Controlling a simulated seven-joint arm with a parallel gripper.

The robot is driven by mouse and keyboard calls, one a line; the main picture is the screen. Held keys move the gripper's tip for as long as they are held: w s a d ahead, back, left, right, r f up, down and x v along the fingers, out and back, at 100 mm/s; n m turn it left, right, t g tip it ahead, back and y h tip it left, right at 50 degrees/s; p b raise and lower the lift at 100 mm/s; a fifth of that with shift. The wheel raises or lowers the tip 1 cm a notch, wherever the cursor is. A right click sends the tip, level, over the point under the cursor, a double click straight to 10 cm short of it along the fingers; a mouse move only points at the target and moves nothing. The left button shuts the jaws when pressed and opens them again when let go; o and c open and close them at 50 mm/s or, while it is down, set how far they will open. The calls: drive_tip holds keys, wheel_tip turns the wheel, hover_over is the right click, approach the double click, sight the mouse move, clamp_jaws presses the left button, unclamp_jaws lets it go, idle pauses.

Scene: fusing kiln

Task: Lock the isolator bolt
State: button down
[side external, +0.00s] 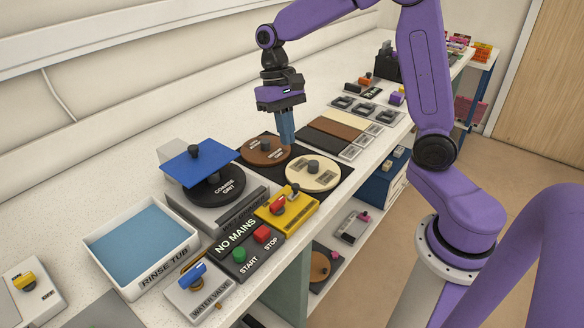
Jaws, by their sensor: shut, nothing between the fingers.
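A yellow box (298,218) with a red rotary handle (278,202) stands near the front edge of the bench. I take it to be the isolator, but its label is too small to read. A small dark knob (296,188) is on its top beside the red handle; I cannot tell whether this is the bolt or how it is set. My gripper (287,141) points down with its blue fingers shut and empty. It is above the brown and cream discs, behind the yellow box and apart from it.
A brown disc (258,146) and a cream disc (325,178) lie on a dark mat below my gripper. A grinder with a black disc (224,197), a rinse tub (112,226), a start/stop box (226,262) and a water valve (212,298) stand nearby. Bare bench lies along the wall.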

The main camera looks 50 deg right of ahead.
drive_tip(key=w+d+m+y, duration=0.1)
drive_tip(key=w+d+m, duration=0.3)
drive_tip(key=w+d, duration=0.1)
drive_tip(key=shift+w+d+f, duration=0.2)
drive_tip(key=shift+d+f, duration=0.05)
drive_tip(key=shift+f, duration=0.2)
approach(294, 192)
drive_tip(key=w+d+f, duration=0.2)
drive_tip(key=f, duration=0.1)
drive_tip(key=w+d+f, duration=0.1)
drive_tip(key=f, duration=0.1)
drive_tip(key=shift+f, duration=0.25)
drive_tip(key=shift+s+a+r, duration=0.15)
drive_tip(key=shift+s+a, duration=0.55)
drive_tip(key=shift+s, duration=0.25)
drive_tip(key=shift+s+a, duration=0.45)
drive_tip(key=shift+s, duration=0.15)
